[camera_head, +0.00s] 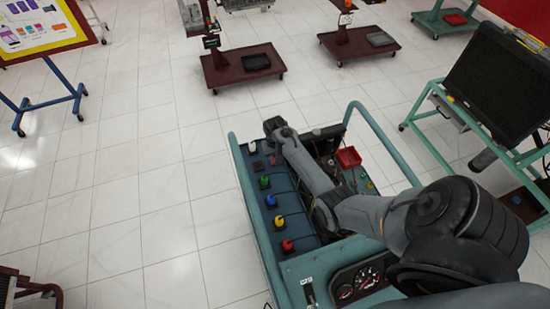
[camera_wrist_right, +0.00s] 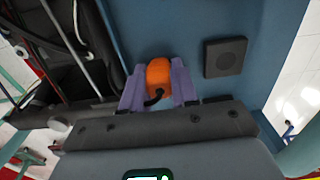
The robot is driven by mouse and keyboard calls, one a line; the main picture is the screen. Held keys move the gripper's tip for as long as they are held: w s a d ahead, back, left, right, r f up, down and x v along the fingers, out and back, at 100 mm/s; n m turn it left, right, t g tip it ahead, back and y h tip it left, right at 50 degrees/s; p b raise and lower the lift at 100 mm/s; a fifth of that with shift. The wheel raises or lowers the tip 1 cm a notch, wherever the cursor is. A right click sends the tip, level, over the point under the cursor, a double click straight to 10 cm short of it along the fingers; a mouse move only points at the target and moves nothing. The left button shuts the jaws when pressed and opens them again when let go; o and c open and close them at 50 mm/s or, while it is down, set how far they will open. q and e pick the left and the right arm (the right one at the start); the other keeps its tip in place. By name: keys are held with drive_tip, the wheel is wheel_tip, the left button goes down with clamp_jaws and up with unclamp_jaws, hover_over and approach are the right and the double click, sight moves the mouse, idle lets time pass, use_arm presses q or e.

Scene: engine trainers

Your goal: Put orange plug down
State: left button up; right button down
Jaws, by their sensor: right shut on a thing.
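The orange plug (camera_wrist_right: 158,74) sits between the two purple fingers of my right gripper (camera_wrist_right: 158,66) in the right wrist view, and a dark cable shows at its lower end. The fingers are shut on it from both sides. The blue panel (camera_wrist_right: 210,25) of the engine trainer lies behind it; I cannot tell whether the plug touches the panel. A black square socket plate (camera_wrist_right: 225,57) is on the panel, just right of the plug. In the head view, my right gripper (camera_head: 273,128) is over the far end of the trainer, and the orange plug is hidden. My left gripper is not in view.
White (camera_head: 252,147), green (camera_head: 265,182), blue (camera_head: 271,200), yellow (camera_head: 279,222) and red (camera_head: 287,245) plugs line the trainer's left side. Hoses (camera_wrist_right: 85,30) are close left in the wrist view.

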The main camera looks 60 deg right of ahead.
drive_tip(key=c, duration=1.1)
unclamp_jaws()
drive_tip(key=shift+c, duration=0.2)
wheel_tip(320, 180, up, 11)
drive_tip(key=s+a+r+n+t, duration=0.1)
drive_tip(key=s+a+n, duration=0.2)
drive_tip(key=s+a, duration=0.3)
drive_tip(key=s+a+r+n+t, duration=0.1)
drive_tip(key=s+a, duration=0.5)
drive_tip(key=a, duration=0.9)
drive_tip(key=s+a+r+n+t, duration=0.1)
drive_tip(key=s+a+r+n, duration=0.1)
drive_tip(key=s+a+n, duration=0.4)
drive_tip(key=a, duration=0.5)
drive_tip(key=shift+s+r+t, duration=0.25)
drive_tip(key=shift+r+t, duration=0.05)
drive_tip(key=shift+r, duration=0.05)
